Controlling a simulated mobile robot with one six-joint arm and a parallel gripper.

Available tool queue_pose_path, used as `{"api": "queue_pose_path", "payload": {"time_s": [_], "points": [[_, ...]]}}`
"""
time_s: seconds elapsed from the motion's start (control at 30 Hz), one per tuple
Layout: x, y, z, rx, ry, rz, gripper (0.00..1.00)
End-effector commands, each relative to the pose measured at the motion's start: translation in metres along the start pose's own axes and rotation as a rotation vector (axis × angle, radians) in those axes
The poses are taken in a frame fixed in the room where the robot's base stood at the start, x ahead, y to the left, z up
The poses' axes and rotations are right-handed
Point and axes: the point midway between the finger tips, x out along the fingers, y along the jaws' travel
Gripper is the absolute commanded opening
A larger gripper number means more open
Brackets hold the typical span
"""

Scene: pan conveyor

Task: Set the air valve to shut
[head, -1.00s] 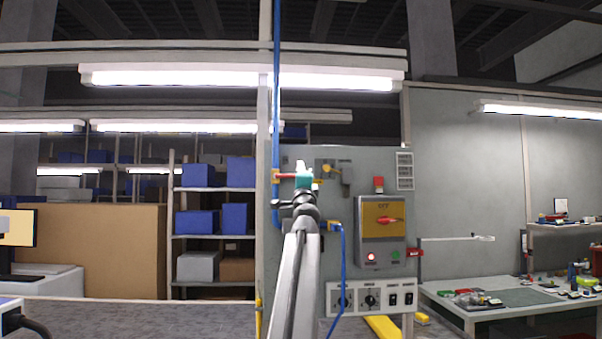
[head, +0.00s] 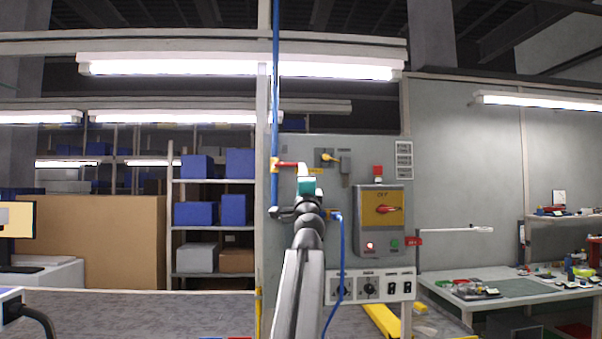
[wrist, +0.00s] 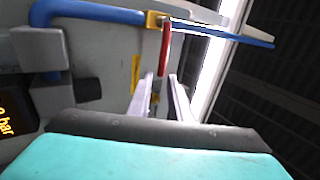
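The air valve is a brass body (head: 275,163) on the upright blue pipe (head: 275,90), with a red lever (head: 288,164). The lever lies crosswise to the pipe, pointing right in the head view. In the wrist view the red lever (wrist: 164,50) also stands crosswise to the blue pipe (wrist: 105,12) from its brass body (wrist: 153,19). My gripper (head: 304,170) is at the lever's free end in the head view. In the wrist view its two pale fingers (wrist: 160,90) are apart, with the lever's end near the gap between them. Contact cannot be told.
A grey panel carries a control box with an orange plate and red switch (head: 382,208). Below are knobs and switches (head: 369,288). A blue hose (head: 341,255) hangs close right of my arm. A dark display (wrist: 14,112) reading "0 bar" shows at the wrist view's left.

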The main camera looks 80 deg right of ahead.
Motion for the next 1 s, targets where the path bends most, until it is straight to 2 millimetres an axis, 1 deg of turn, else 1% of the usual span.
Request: {"api": "queue_pose_path", "payload": {"time_s": [0.03, 0.1, 0.4, 0.6, 1.0], "points": [[-0.008, 0.0, 0.0, 0.0, 0.0, 0.0, 0.18], [-0.015, 0.0, 0.0, 0.0, 0.0, 0.0, 0.18], [-0.038, 0.0, -0.001, 0.0, 0.0, 0.0, 0.18], [-0.043, 0.0, -0.001, 0.0, 0.0, 0.0, 0.18], [-0.043, 0.0, -0.001, 0.0, 0.0, 0.0, 0.18]]}}
